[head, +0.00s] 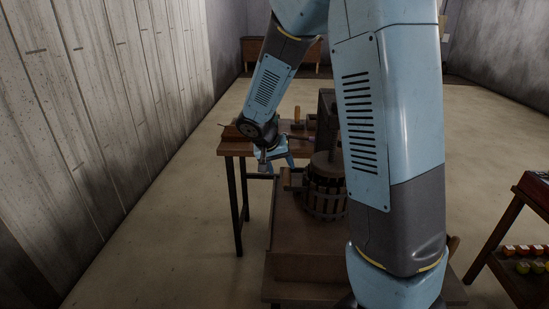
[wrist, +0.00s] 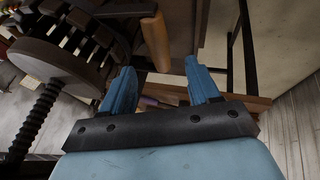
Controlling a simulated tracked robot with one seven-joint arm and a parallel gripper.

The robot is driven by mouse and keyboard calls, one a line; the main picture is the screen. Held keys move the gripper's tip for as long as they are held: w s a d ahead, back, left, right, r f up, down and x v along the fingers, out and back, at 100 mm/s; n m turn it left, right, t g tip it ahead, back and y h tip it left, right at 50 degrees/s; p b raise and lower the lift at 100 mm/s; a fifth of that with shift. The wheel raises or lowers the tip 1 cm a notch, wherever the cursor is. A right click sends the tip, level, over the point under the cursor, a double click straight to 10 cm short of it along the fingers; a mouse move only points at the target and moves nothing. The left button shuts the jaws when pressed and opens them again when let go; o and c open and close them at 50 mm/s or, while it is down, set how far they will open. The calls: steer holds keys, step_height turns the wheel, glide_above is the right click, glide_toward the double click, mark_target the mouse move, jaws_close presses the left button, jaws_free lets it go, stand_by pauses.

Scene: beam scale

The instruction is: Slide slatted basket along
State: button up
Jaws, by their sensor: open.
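The slatted basket (head: 325,192) is a dark round tub of upright wooden slats with bands. It stands on a brown wooden base, partly hidden on its right by my arm. In the wrist view its dark slats (wrist: 80,42) fill the upper left. A brown wooden handle (wrist: 156,42) sticks out beside it on a dark bracket. My gripper (head: 277,167) is just left of the basket in the head view. In the wrist view my gripper (wrist: 160,68) has its two blue fingers apart, with the handle just beyond and between the tips. No grip on it shows.
The wooden base (head: 300,245) carries the basket. A dark threaded screw (wrist: 35,122) stands close by in the wrist view. A wooden table (head: 235,148) is behind on the left. A rack with small colourful items (head: 522,258) is at right. Open floor lies left.

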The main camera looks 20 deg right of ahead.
mark_target(285, 174)
steer(key=x, duration=0.7)
steer(key=shift+d+f, duration=0.1)
steer(key=shift+f, duration=0.2)
jaws_close()
stand_by(0.4)
steer(key=shift+w, duration=0.1)
stand_by(0.7)
